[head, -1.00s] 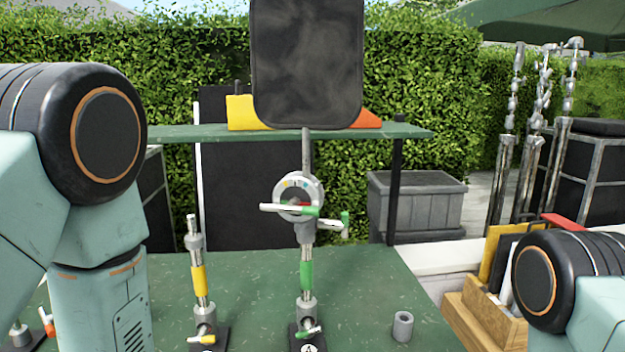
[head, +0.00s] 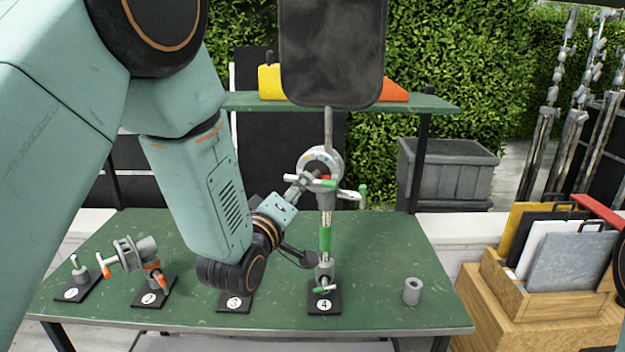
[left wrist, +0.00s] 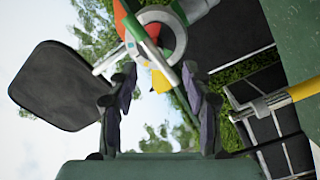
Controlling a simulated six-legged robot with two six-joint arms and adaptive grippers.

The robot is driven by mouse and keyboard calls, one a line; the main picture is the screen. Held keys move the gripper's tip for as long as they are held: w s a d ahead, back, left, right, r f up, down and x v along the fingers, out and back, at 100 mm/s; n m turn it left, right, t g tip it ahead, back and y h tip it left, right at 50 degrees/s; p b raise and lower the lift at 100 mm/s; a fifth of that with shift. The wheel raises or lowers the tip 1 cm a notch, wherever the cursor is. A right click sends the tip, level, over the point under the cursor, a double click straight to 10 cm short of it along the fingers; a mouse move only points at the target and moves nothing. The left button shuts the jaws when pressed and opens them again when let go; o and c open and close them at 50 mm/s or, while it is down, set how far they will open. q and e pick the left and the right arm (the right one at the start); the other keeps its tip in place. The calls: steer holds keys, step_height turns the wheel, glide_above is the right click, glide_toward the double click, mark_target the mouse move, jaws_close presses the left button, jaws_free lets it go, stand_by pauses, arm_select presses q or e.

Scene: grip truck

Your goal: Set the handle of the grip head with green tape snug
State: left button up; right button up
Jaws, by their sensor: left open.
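The grip head (head: 318,165) with green tape (head: 325,238) on its post stands upright on the base marked 4. It is a round grey head with a dial, holding a dark rectangular panel (head: 332,50) above. Its handle (head: 326,183) is a pale bar with a green part, lying across the head's front. My left gripper (head: 302,182) is just left of the head, close to the handle. In the left wrist view, my left gripper's fingers (left wrist: 160,95) are apart, with the head (left wrist: 165,30) beyond the tips; I cannot tell whether they touch the handle. My right gripper is out of view.
An orange-handled clamp (head: 135,260) and a small post (head: 80,272) stand at the left of the green table (head: 395,260). My left arm mostly hides stand 3. A loose grey cylinder (head: 412,291) stands at right. A wooden crate (head: 545,290) holds boards beyond the table.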

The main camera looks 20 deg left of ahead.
arm_select(q)
steer(key=w, duration=0.2)
steer(key=w+d, duration=0.1)
steer(key=w+p, duration=0.1)
steer(key=w, duration=0.1)
steer(key=shift+w+d+r, duration=0.1)
steer(key=shift+w+d, duration=0.15)
steer(key=shift+w, duration=0.1)
steer(key=shift+w+a, duration=0.25)
steer(key=shift+w, duration=0.15)
steer(key=shift+a, duration=0.15)
steer(key=shift+s, duration=0.3)
steer(key=shift+d, duration=0.25)
steer(key=shift+c, duration=0.6)
steer(key=shift+w+d, duration=0.15)
steer(key=shift+w, duration=0.1)
steer(key=c, duration=0.3)
steer(key=shift+a, duration=0.25)
steer(key=c, duration=0.4)
steer(key=shift+s+d, duration=0.1)
jaws_close()
